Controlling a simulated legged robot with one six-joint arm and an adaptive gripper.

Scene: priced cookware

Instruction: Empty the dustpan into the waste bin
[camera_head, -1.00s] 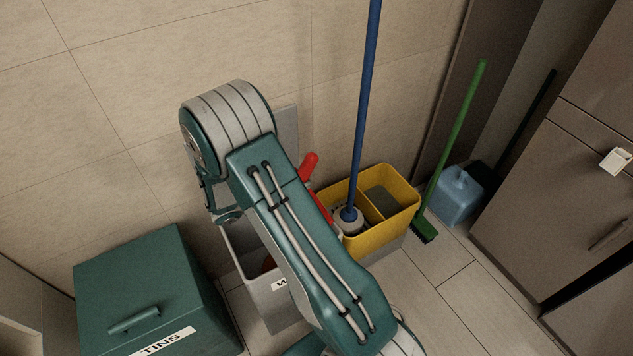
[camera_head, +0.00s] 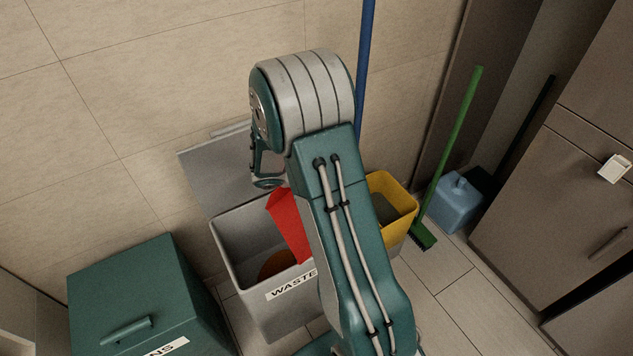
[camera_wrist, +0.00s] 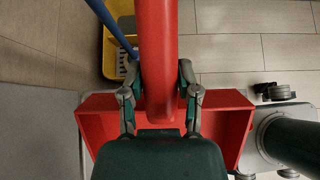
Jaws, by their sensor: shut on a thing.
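The red dustpan (camera_head: 290,225) hangs over the right part of the open grey waste bin (camera_head: 250,317), partly hidden behind my arm. In the wrist view, my gripper (camera_wrist: 160,92) is shut on the dustpan's thick red handle, with one finger on each side. The pan's red sides (camera_wrist: 232,124) show left and right of my gripper; its middle is covered, so I cannot tell what it holds. The bin bears a "WASTE" label and its lid (camera_head: 215,170) is open against the wall. A brown-orange round thing (camera_head: 275,265) shows inside the bin.
A yellow mop bucket (camera_head: 392,200) with a blue-handled mop (camera_head: 366,70) stands to the right. Beyond are a green broom (camera_head: 455,150), a blue container (camera_head: 460,200) and cabinets (camera_head: 560,190). Floor at right is clear.

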